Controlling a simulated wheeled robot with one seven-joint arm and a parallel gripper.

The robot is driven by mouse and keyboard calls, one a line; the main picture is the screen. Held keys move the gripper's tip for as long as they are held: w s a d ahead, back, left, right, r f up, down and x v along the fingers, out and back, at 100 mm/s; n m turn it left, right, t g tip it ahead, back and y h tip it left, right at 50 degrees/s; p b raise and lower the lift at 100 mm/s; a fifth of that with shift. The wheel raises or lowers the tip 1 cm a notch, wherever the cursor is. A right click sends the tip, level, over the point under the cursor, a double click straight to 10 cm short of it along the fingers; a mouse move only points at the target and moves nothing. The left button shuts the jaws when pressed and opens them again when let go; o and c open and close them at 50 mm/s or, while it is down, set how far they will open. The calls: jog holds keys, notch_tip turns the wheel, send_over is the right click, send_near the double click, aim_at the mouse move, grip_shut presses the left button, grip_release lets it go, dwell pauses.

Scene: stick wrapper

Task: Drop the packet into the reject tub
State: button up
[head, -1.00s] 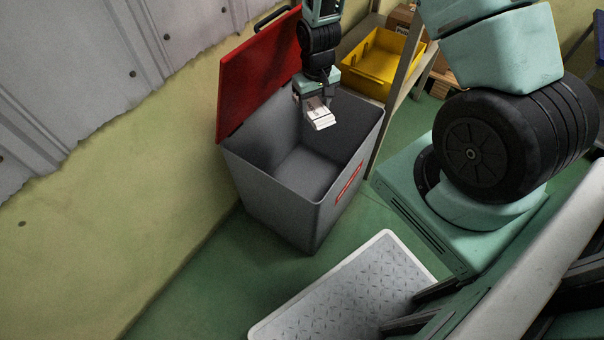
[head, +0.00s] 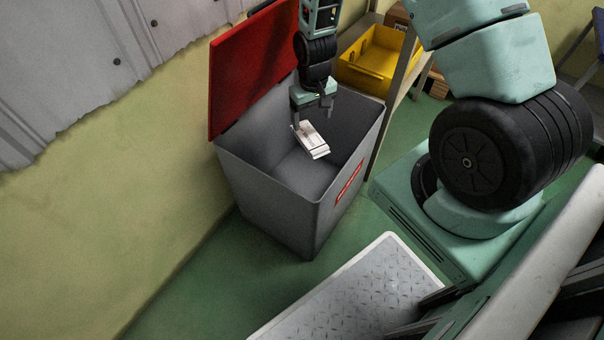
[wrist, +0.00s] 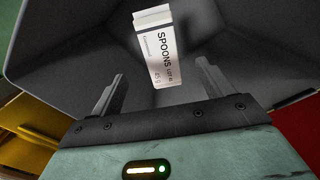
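The reject tub (head: 262,185) is a grey open bin with a raised red lid and a red label on its side. My gripper (head: 312,112) is over the tub, its fingers spread open. The white packet (head: 311,142) is just below the fingers, over the tub's opening, and tilted. In the wrist view the packet (wrist: 158,50) reads "SPOONS" and lies beyond the fingertips, with a gap between it and the open fingers (wrist: 158,85). The tub's grey inner walls (wrist: 75,50) surround it there.
The red lid (head: 250,70) leans back against the wall side. A yellow bin (head: 375,55) sits on a shelf behind the tub. A grey-topped platform with a white rim (head: 345,295) is on the green floor in front.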

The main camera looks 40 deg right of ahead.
notch_tip(320, 180, up, 18)
jog(key=p, duration=0.5)
jog(key=shift+f, duration=0.25)
dwell(0.3)
